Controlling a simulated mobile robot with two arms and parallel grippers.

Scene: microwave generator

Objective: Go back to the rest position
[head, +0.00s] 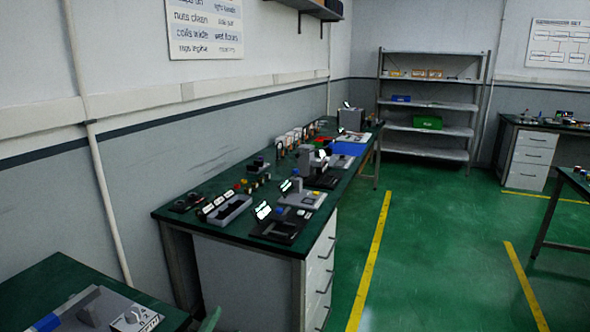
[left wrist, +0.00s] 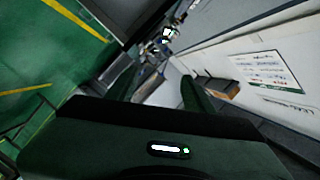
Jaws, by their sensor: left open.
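My left gripper (left wrist: 158,88) shows in the left wrist view, with its dark green body across the bottom and two fingers reaching up. The fingers are apart and nothing is seen between them. The view past it is tilted, with the wall on the right and green floor on the left. In the head view I cannot make out the left gripper. My right gripper is in neither view.
A long green-topped workbench (head: 278,240) with fixtures and small parts runs along the left wall. A nearer green table (head: 40,285) is at lower left. A grey shelf rack (head: 425,155) stands at the back. The green floor (head: 440,270) is open between yellow lines.

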